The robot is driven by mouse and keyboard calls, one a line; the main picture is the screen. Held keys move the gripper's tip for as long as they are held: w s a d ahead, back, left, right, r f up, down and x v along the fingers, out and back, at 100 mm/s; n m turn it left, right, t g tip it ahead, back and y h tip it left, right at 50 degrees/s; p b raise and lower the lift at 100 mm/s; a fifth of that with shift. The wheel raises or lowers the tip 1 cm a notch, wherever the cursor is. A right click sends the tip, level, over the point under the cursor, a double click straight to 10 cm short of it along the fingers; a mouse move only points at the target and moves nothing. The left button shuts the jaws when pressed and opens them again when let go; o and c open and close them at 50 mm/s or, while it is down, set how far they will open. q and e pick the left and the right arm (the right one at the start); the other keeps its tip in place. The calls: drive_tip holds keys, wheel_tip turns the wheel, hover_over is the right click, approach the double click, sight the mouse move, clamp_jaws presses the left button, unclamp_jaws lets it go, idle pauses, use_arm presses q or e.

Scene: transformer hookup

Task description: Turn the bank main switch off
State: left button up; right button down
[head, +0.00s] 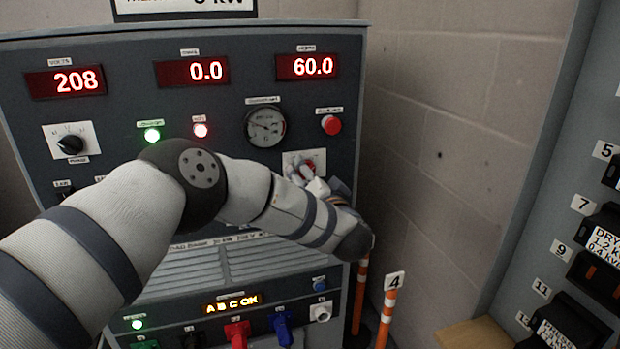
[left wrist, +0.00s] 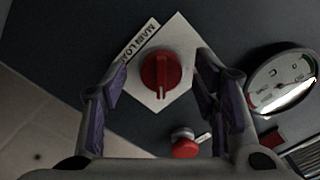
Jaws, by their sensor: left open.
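The main switch is a red rotary knob (head: 309,167) on a white square plate (head: 319,155), on the right part of the dark grey panel. My left gripper partly covers it in the head view. In the left wrist view the knob (left wrist: 160,72) is whole, and its ridge and mark point down in that picture. The label beside it reads "MAIN LOA", the rest cut off. My left gripper (left wrist: 160,88) is open, with one finger on each side of the knob and visible gaps to it. My right gripper is in neither view.
A red push button (head: 331,125) sits just above the switch, with a round gauge (head: 265,127) to its upper left. Red displays read 208, 0.0 and 60.0. Orange-striped posts (head: 386,318) and a breaker panel (head: 560,240) stand to the right.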

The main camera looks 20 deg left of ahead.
use_arm(q)
drive_tip(key=shift+w+a+r, duration=0.1)
drive_tip(key=shift+w+a, duration=0.05)
drive_tip(key=shift+w, duration=0.05)
drive_tip(key=c, duration=1.1)
drive_tip(key=shift+c, duration=0.2)
drive_tip(key=shift+n, duration=0.4)
drive_tip(key=n, duration=1.6)
drive_tip(key=shift+w+d+n+p, duration=0.1)
drive_tip(key=shift+d+n+p, duration=0.1)
drive_tip(key=shift+n+p, duration=0.15)
drive_tip(key=shift+n, duration=0.35)
